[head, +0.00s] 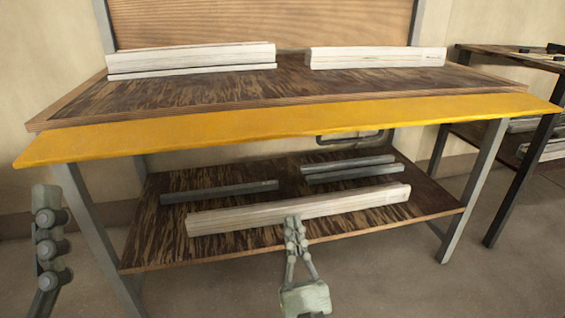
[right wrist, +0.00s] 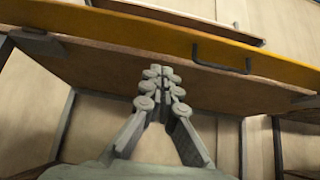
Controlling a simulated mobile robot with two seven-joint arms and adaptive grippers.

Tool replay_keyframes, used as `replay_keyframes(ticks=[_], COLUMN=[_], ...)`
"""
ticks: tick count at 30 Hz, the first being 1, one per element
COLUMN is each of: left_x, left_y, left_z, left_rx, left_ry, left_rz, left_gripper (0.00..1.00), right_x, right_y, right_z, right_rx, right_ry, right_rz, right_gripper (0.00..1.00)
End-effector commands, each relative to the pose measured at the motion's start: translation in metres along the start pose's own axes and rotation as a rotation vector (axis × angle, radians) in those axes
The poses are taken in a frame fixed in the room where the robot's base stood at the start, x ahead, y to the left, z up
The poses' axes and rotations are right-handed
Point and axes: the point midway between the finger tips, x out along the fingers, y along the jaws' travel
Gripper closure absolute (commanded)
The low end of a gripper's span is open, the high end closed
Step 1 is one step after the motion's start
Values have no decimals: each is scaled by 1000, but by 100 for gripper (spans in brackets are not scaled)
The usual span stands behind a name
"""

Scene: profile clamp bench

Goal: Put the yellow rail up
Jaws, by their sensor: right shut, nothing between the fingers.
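The yellow rail (head: 290,120) is a long bar across the front edge of the bench, running nearly its full width in the head view. Its broad face shows; I cannot tell how it is fixed. It also crosses the top of the right wrist view (right wrist: 170,33). A dark handle (head: 350,138) shows just below it, also in the right wrist view (right wrist: 222,58). My right gripper (head: 294,224) is shut and empty, below and apart from the rail, in front of the lower shelf. My left gripper (head: 47,215) is at the far left, below the rail's left end; its fingers' opening is unclear.
White profiles (head: 190,58) lie on the bench top (head: 250,85) at the back. The lower shelf (head: 150,240) bears a long white profile (head: 300,208) and several grey bars (head: 220,191). Another dark table (head: 500,60) stands at the right. The floor in front is clear.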

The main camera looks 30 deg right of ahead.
Motion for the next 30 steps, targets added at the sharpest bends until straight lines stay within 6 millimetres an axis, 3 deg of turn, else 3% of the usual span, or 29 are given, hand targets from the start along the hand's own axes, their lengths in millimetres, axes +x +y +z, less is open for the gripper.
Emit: replay_keyframes(ticks=[5,16,22,30], left_x=[2,2,-2,-4], left_y=[1,4,6,7], left_z=[5,28,43,50], left_rx=[-3,-11,-17,-19], left_ry=[-42,-192,-297,-339], left_rz=[1,3,4,5], left_gripper=[30,30,30,30], right_x=[24,102,120,126], right_y=[0,0,0,0], right_z=[2,2,22,29], right_rx=[1,0,1,-1], right_ry=[-4,-4,-2,0], right_rz=[-1,-2,0,0], right_gripper=[100,100,100,100])
